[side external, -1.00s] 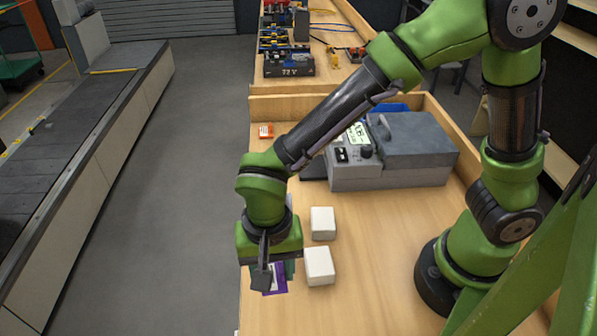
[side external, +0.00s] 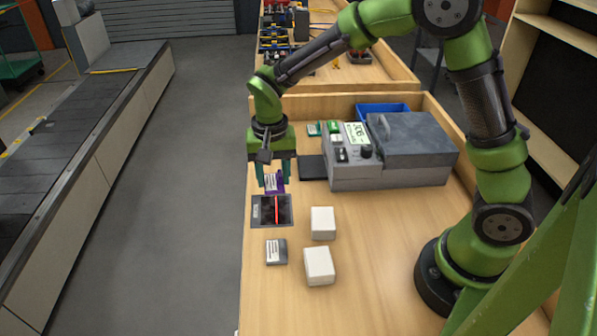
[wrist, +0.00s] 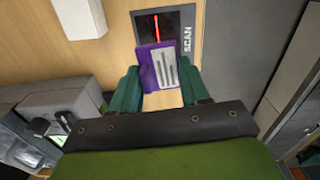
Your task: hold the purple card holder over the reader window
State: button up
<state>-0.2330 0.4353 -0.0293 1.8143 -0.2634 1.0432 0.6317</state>
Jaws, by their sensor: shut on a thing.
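The purple card holder (side external: 274,185), with a pale striped card face, is held between the green fingers of my gripper (side external: 273,175). The wrist view shows the holder (wrist: 150,66) between the fingertips of my gripper (wrist: 161,80). The reader window (side external: 267,212) is a dark pane with a red line, set in a grey plate on the bench. In the wrist view the holder's upper edge overlaps the near part of the window (wrist: 148,28), with the red line and most of the pane uncovered. The gap in height between them is hard to tell.
A grey and black card (side external: 276,252) and two white boxes (side external: 323,222) (side external: 319,266) lie on the near side of the reader. A grey machine (side external: 390,172) stands to the right, with a black pad (side external: 312,167) beside it. The bench's left edge is close to the reader.

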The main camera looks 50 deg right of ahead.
jog(key=shift+f, duration=3.15)
jog(key=shift+r, duration=3.05)
